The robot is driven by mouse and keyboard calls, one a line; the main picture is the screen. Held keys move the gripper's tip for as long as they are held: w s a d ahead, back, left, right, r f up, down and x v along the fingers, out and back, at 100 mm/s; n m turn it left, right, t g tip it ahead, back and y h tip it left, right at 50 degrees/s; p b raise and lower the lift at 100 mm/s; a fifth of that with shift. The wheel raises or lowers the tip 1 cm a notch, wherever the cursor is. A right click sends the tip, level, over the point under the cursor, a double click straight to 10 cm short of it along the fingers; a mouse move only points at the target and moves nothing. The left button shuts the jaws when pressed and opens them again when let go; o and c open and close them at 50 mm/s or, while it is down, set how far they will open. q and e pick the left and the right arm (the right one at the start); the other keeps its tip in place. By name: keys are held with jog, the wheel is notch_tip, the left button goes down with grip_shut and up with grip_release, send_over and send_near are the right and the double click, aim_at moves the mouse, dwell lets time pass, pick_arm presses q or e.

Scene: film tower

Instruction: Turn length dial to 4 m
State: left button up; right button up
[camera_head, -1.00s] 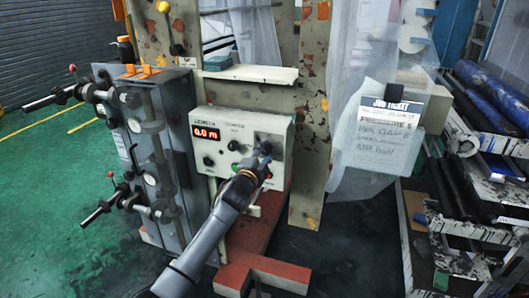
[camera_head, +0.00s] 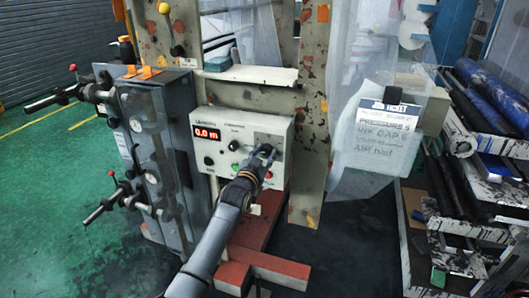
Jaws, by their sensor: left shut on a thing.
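The control panel (camera_head: 222,154) is a cream box on the machine's frame. Its red display (camera_head: 207,134) reads 0.0 m. My left gripper (camera_head: 266,150) is at the panel's right side, shut on the dial there, which the fingers mostly hide. Small knobs and a green button (camera_head: 234,167) sit along the panel's lower part. The panel's small lettering is too blurred to read. My right gripper is not in view.
A grey cabinet (camera_head: 165,165) with projecting rods stands left of the panel. A white shelf (camera_head: 247,74) juts out above it. A job ticket (camera_head: 378,136) hangs at right, beside racks of rolls (camera_head: 495,95). Red base beams (camera_head: 268,268) lie below.

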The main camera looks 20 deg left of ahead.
pick_arm(q)
jog(key=shift+f+n, duration=0.1)
jog(key=shift+n, duration=1.5)
jog(key=o, duration=1.2)
jog(key=shift+c, duration=0.2)
jog(key=s, duration=1.2)
jog(key=shift+a, duration=0.25)
